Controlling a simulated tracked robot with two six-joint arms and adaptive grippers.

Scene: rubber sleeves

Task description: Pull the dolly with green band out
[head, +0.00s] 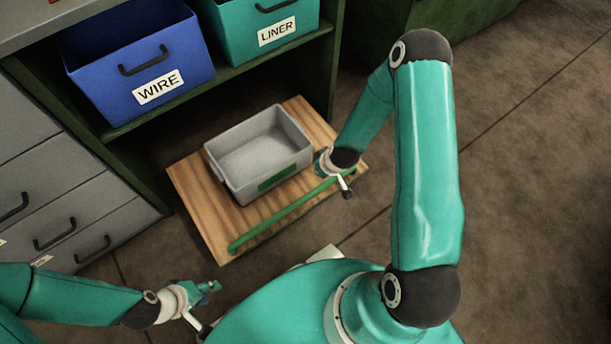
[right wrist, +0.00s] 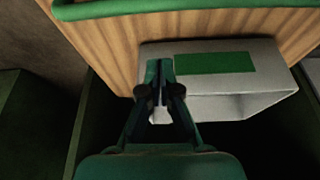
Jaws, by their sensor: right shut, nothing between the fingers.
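The dolly (head: 203,205) is a flat wooden board with a green band (head: 285,214) along its front edge. It sits on the floor at the foot of the shelf, its back part under the shelf. A grey open bin (head: 225,170) with a green label stands on it. In the right wrist view, my right gripper (right wrist: 160,70) is shut and empty in front of the bin (right wrist: 265,82), with the board (right wrist: 110,45) and band (right wrist: 180,8) beyond. In the head view that gripper is by the dolly's right end, fingers mostly hidden. My left gripper (head: 207,288) is low left, away from the dolly.
A blue WIRE bin (head: 140,60) and a teal LINER bin (head: 260,30) stand on the green shelf (head: 215,82) above the dolly. Grey drawers (head: 60,215) flank it on the left. The brown floor (head: 530,190) is clear to the right.

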